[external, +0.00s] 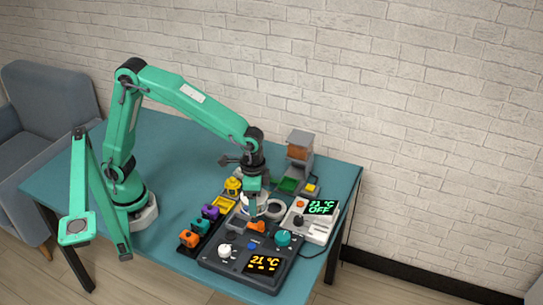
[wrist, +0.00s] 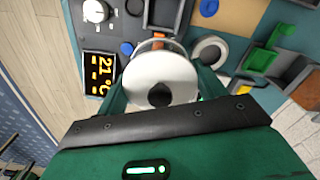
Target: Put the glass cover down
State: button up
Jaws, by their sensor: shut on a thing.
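The glass cover (wrist: 150,70) shows in the wrist view as a pale round dome with a black knob on top. My gripper (wrist: 160,84) is shut on it, with one green finger on each side. In the external view my gripper (external: 256,205) points down over the far part of the dark control panel (external: 225,265), and the cover (external: 247,204) is mostly hidden behind the fingers. An orange part (wrist: 158,40) shows at the cover's far edge. I cannot tell whether the cover touches anything below. A pale grey ring (external: 275,208) lies just right of the gripper; the wrist view shows it too (wrist: 208,52).
The panel has an orange 21 °C display (external: 263,264), a white knob (external: 225,251) and a teal knob (external: 283,238). A white unit reading OFF (external: 308,220) stands right. Several coloured blocks (external: 200,226) line the left. A grey stand (external: 299,150) is behind.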

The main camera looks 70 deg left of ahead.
jog(key=s+a+f, duration=0.1)
jog(key=a+f, duration=0.1)
jog(key=a, duration=0.6)
jog(key=shift+a+f, duration=0.2)
jog(key=shift+f, duration=0.2)
jog(key=w+a+f, duration=0.2)
jog(key=a, duration=0.1)
jog(key=w+a+f, duration=0.2)
jog(key=a, duration=0.1)
jog(key=w+a+f, duration=0.3)
jog(key=shift+w, duration=0.1)
jog(key=shift+f, duration=0.1)
jog(key=shift+f, duration=1.9)
jog(key=shift+f, duration=0.1)
